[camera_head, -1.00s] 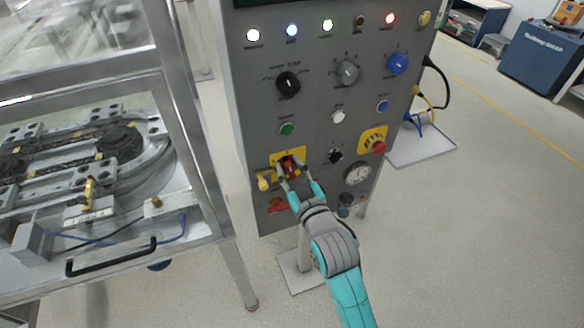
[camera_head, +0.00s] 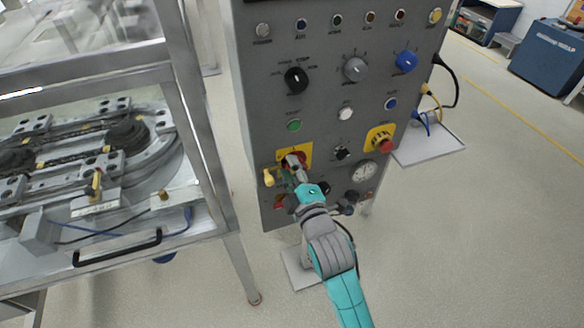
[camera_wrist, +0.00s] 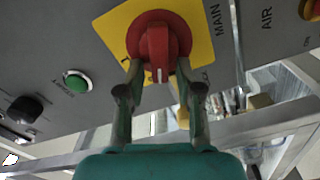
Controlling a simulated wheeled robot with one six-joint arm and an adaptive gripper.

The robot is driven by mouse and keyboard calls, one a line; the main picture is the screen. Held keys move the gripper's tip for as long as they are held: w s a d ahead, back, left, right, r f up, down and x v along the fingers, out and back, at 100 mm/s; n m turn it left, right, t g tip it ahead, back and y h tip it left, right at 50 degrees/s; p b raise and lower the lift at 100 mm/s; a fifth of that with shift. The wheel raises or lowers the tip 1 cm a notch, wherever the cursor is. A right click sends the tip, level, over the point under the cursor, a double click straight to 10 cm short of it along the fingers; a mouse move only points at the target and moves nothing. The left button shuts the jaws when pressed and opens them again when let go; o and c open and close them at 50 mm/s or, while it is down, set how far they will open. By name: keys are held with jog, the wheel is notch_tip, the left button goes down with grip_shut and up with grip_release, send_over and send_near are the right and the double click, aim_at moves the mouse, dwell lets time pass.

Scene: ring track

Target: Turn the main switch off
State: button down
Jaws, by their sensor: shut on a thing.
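The main switch (camera_wrist: 160,48) is a red rotary knob on a yellow plate, marked MAIN beside it in the wrist view. It sits low on the grey control panel (camera_head: 330,110). In the head view the switch (camera_head: 297,158) is partly hidden by my gripper (camera_head: 292,168). My gripper (camera_wrist: 158,78) is shut on the knob's red handle, one finger on each side, and it is rolled over sideways. The row of lamps (camera_head: 338,20) along the panel's top is dark.
A yellow knob (camera_head: 268,178) hangs close to the left of the switch. A red emergency button (camera_head: 386,145) on a yellow plate is to the right. A metal-framed machine (camera_head: 200,150) stands close on the left. The floor on the right is open.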

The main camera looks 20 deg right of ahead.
jog(key=shift+f+n, duration=0.25)
jog(key=shift+n, duration=0.85)
jog(key=shift+f+n, duration=0.25)
jog(key=shift+n, duration=0.85)
jog(key=c, duration=1.1)
grip_release()
jog(key=shift+s, duration=0.15)
jog(key=s, duration=1.1)
jog(key=shift+s, duration=0.35)
